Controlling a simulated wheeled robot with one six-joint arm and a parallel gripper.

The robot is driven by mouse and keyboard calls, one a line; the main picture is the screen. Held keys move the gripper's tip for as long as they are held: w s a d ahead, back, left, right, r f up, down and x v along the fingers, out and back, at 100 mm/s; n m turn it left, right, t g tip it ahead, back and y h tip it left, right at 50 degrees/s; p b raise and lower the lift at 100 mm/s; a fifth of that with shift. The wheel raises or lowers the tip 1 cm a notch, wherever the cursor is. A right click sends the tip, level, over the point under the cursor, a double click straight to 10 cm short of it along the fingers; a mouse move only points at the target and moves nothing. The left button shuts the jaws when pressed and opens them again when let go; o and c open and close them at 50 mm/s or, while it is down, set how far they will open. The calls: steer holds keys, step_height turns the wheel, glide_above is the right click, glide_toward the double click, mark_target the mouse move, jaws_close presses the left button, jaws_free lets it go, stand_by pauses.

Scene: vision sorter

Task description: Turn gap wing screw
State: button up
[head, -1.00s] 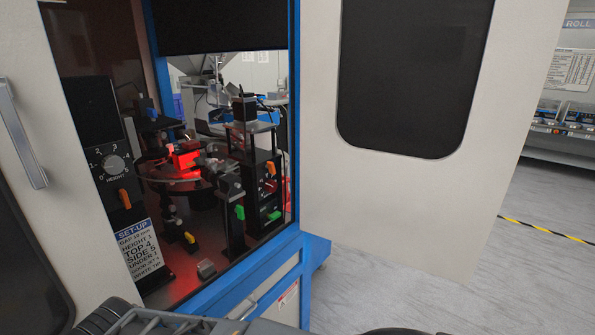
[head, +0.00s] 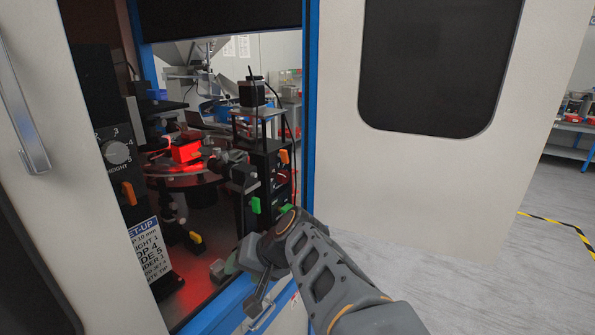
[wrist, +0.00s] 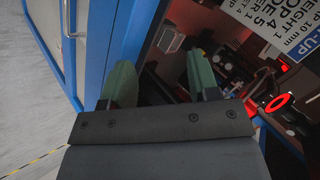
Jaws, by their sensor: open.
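My gripper (head: 240,262) reaches in from the lower right to the front sill of the blue-framed cabinet opening. In the wrist view my gripper (wrist: 160,76) has two green fingers spread apart with nothing between them. Inside the cabinet are wing-shaped knobs: an orange one (head: 128,194) under the height dial, a green one (head: 256,205) and an orange one (head: 284,156) on the right-hand black units, and a yellow one (head: 195,237) low down. I cannot tell which is the gap wing screw; no readable gap label marks one.
A set-up sheet (head: 143,250) is at the opening's lower left, beneath the height dial (head: 117,152). A round clear plate with red-lit parts (head: 186,152) is in the middle. The blue frame (head: 311,100) bounds the right.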

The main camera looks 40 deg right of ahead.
steer(key=w+d+r+m+t+h+b, duration=0.1)
steer(key=w+d+r+m+t+b, duration=0.1)
steer(key=d+r+m+t, duration=0.3)
steer(key=w+d+r+t+b, duration=0.1)
steer(key=d+r+t, duration=0.1)
steer(key=d, duration=0.5)
steer(key=m+t+h+b, duration=0.2)
steer(key=m+t+h, duration=0.2)
steer(key=t, duration=0.1)
glide_toward(287, 157)
steer(key=w, duration=0.2)
steer(key=w+p, duration=0.1)
steer(key=w, duration=0.1)
steer(key=w+r+p, duration=0.1)
steer(key=w, duration=0.2)
steer(key=shift+w, duration=1)
steer(key=c, duration=0.6)
steer(key=m+g+p, duration=0.1)
steer(key=m+p, duration=0.1)
steer(key=shift+r+m, duration=0.15)
steer(key=shift+m, duration=0.15)
steer(key=shift+c, duration=0.2)
steer(key=shift+m, duration=0.3)
